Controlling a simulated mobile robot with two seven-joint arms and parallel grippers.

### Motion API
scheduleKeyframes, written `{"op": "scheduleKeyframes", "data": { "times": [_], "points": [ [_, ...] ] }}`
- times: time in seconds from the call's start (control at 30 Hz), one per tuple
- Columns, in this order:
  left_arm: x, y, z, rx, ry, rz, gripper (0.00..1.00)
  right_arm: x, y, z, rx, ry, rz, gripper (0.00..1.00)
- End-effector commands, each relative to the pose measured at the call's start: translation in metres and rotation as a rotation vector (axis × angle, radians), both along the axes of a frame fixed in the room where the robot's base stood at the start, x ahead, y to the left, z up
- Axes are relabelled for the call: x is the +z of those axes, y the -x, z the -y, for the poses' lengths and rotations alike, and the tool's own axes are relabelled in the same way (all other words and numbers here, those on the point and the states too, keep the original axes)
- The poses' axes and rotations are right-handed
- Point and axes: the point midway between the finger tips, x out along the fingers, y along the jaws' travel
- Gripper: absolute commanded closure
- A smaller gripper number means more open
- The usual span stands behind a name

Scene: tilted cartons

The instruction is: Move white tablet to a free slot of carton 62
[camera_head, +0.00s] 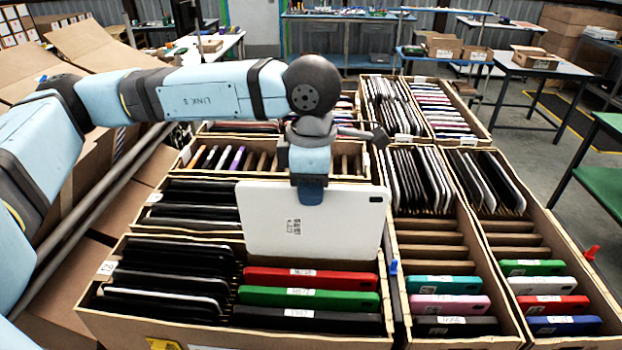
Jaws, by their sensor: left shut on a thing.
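The white tablet (338,225) hangs upright, with a small printed code on its face and a camera hole at its upper right. My left gripper (311,192) is shut on its top edge from above. The tablet's lower edge is just behind the red device in the front left carton (240,336); I cannot tell whether it is inside a slot. It hides part of the carton behind it. I cannot make out the number 62 on any label. Empty slots show in the middle carton (402,298) and the right carton (497,291). My right gripper is not in view.
The front left carton holds black devices at left and red (312,279), green and black ones at right. More filled cartons (420,103) stand behind. Tables (540,75) stand at the back right. Cardboard flaps (95,50) lie at the left.

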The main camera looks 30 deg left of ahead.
Motion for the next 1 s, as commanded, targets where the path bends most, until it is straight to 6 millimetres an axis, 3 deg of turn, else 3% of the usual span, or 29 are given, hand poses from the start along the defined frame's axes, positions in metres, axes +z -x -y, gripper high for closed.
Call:
{"op": "scheduleKeyframes", "data": {
  "times": [0.27, 1.0],
  "points": [
    [-0.019, 0.0, 0.0, 0.0, 0.0, 0.001, 1.0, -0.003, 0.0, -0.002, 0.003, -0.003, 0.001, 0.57],
    [-0.072, 0.0, 0.0, 0.0, 0.001, 0.0, 1.0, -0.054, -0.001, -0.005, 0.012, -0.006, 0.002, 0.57]
  ]
}}
